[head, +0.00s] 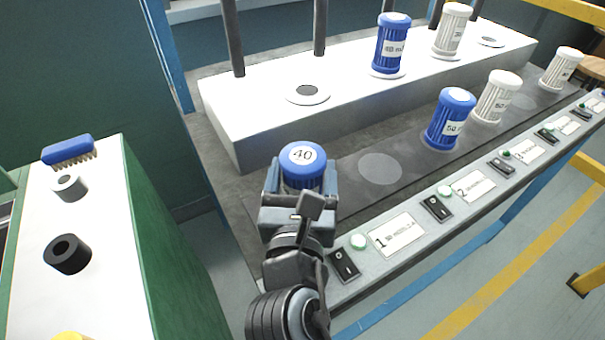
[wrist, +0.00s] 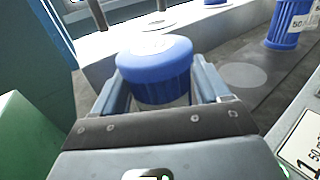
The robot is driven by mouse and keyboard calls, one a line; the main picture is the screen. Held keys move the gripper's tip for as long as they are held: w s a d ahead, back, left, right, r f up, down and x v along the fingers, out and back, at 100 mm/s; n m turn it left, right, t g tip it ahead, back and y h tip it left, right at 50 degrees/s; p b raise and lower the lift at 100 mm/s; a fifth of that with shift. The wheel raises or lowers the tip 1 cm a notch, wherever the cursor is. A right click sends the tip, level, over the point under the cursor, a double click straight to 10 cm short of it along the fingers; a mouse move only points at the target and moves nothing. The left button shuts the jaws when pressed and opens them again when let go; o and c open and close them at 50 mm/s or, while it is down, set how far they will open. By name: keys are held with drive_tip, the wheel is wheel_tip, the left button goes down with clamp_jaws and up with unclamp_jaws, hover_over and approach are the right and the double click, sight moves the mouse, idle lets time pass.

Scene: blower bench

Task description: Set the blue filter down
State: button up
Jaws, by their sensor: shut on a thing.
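A blue filter (head: 302,158) with a white disc marked 40 on its top is held upright between the fingers of my gripper (head: 300,184). It also shows in the wrist view (wrist: 156,72), between both fingers of my gripper (wrist: 158,90). It is over the left end of the bench, left of a pale round spot (head: 380,169) on the dark bench strip. The fingers and wrist hide its lower part, so I cannot tell whether its base touches the bench.
A raised white block (head: 260,125) behind has an empty round seat (head: 307,93) and blue (head: 390,45) and white (head: 450,32) filters. Another blue filter (head: 449,120) stands on the bench strip. Switches line the front panel (head: 400,235). A white-topped cabinet (head: 100,220) holds a brush (head: 68,150) and rings.

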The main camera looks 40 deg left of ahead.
drive_tip(key=o, duration=1.2)
drive_tip(key=shift+f, duration=0.1)
drive_tip(key=shift+c, duration=0.2)
drive_tip(key=shift+s+d, duration=0.15)
drive_tip(key=shift+s, duration=0.05)
drive_tip(key=v, duration=1.1)
drive_tip(key=shift+s+d, duration=0.15)
drive_tip(key=shift+s, duration=0.05)
